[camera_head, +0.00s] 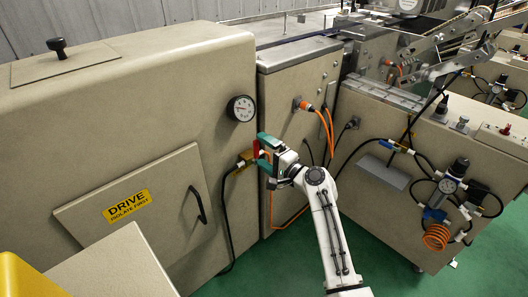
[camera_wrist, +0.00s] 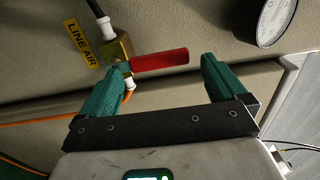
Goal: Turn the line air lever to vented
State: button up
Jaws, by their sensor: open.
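The line air lever (camera_wrist: 160,60) is a red bar on a brass valve body (camera_wrist: 118,47), beside a yellow LINE AIR label (camera_wrist: 85,42). In the wrist view the lever points right, crosswise to the hose line through the valve. My gripper (camera_wrist: 165,67) is open, with green fingers. Its left fingertip is close to the valve body and its right one just past the lever's free end; I cannot tell whether either touches. In the head view my gripper (camera_head: 262,152) is at the machine's side, and the valve (camera_head: 244,159) is partly hidden behind it.
A round pressure gauge (camera_head: 241,108) is above the valve, also in the wrist view (camera_wrist: 275,20). A black hose (camera_head: 226,215) runs down from the valve. Orange cables (camera_head: 325,125) hang on the cabinet to the right. The DRIVE door (camera_head: 135,205) is at left.

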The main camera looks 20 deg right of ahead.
jog(key=p+v, duration=0.1)
jog(key=v, duration=0.9)
jog(key=shift+s, duration=0.1)
jog(key=s+a+f+n+g, duration=0.3)
jog(key=s+f+n+g, duration=0.1)
jog(key=s+f, duration=0.25)
jog(key=s+a+f+n+g, duration=0.3)
jog(key=s+f+n+g, duration=0.15)
jog(key=s, duration=0.35)
jog(key=s+d+f+n+g+h, duration=0.1)
jog(key=s+f+n+g+h, duration=0.3)
jog(key=s, duration=1)
jog(key=s+d+n+g+h, duration=0.2)
jog(key=s+g, duration=0.2)
jog(key=s, duration=0.6)
notch_tip(320, 180, up, 17)
jog(key=p, duration=1.6)
jog(key=shift+s+d+f, duration=0.15)
jog(key=shift+s, duration=0.05)
